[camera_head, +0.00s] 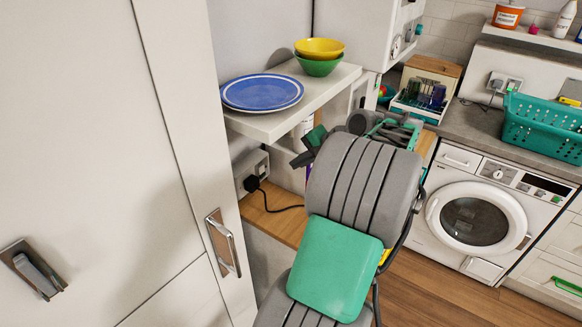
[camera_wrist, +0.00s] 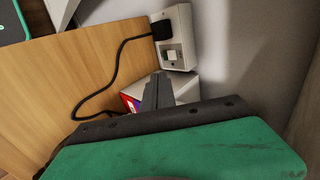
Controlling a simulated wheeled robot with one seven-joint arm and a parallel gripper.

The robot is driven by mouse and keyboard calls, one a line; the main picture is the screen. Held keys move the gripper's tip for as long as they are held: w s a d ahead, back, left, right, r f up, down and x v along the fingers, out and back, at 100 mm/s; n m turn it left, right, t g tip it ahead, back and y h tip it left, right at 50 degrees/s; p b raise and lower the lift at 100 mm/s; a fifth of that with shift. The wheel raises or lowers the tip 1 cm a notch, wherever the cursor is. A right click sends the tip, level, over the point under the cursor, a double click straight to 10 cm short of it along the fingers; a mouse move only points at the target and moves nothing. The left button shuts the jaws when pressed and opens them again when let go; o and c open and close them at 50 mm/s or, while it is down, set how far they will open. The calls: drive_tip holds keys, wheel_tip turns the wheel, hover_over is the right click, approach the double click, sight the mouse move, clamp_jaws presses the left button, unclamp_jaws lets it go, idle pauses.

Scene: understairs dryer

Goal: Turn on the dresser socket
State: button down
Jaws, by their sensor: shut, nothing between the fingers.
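The socket (camera_head: 252,172) is a pale plate on the wall above the wooden top, left of my arm in the head view. A black plug (camera_head: 251,184) with a black cable sits in it. In the wrist view the socket (camera_wrist: 176,55) is at upper centre, with the plug (camera_wrist: 161,30) at its upper part and a small pale square below it. My gripper (camera_wrist: 159,76) is shut and empty, its dark tips just below the socket in that view. I cannot tell whether they touch it. In the head view my gripper (camera_head: 297,161) points left towards the socket.
A white box with red and blue markings (camera_wrist: 134,101) lies behind my fingers. The cable (camera_wrist: 118,65) runs over the wooden top (camera_wrist: 75,70). A white shelf (camera_head: 290,112) with a blue plate (camera_head: 262,91) and bowls (camera_head: 319,67) hangs above. A tall cabinet (camera_head: 110,150) stands left.

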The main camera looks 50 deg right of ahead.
approach(263, 177)
drive_tip(key=d+f+x, duration=0.1)
drive_tip(key=x, duration=0.4)
drive_tip(key=shift+w+a+b, duration=0.3)
drive_tip(key=shift+w+a, duration=0.1)
drive_tip(key=shift+a, duration=0.1)
idle(0.5)
